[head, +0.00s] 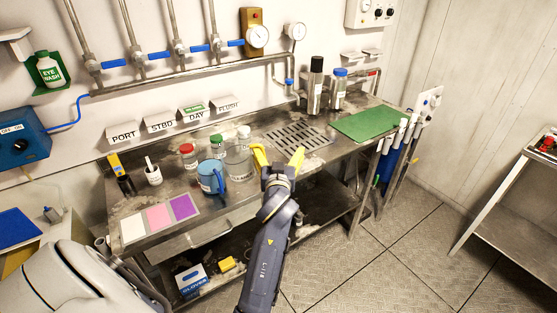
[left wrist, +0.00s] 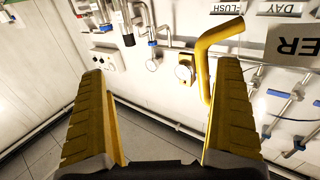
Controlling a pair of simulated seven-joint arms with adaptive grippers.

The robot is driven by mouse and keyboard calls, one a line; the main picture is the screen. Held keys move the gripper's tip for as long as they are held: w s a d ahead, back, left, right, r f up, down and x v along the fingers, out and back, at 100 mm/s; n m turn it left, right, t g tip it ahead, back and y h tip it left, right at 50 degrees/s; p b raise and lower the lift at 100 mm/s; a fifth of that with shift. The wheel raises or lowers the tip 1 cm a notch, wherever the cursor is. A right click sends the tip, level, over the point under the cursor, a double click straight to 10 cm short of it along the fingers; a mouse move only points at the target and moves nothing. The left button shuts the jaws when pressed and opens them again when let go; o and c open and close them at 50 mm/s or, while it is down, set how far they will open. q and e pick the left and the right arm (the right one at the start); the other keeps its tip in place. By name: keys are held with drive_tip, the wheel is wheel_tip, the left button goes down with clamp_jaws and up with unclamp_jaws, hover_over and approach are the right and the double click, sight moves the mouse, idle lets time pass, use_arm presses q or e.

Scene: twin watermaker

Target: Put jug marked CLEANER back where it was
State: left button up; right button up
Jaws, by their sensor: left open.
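In the left wrist view, a label ending in "ER" (left wrist: 294,46) shows upside down at the right edge, beside a bent yellow handle (left wrist: 219,35). My left gripper (head: 278,158) is open, with its yellow fingers close to the jug's right side. In the left wrist view the handle comes down near the right finger; I cannot tell whether they touch. My right gripper is not in view.
A blue jug (head: 210,177), a red-capped jar (head: 188,156) and a green-capped jar (head: 217,147) stand left of the clear jug. A drain grate (head: 297,135) and a green mat (head: 367,124) lie to the right. Tall bottles (head: 316,88) stand behind. The green mat is bare.

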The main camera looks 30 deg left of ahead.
use_arm(q)
drive_tip(key=shift+r, duration=0.1)
drive_tip(key=shift+c, duration=0.2)
clamp_jaws()
idle(0.6)
idle(0.4)
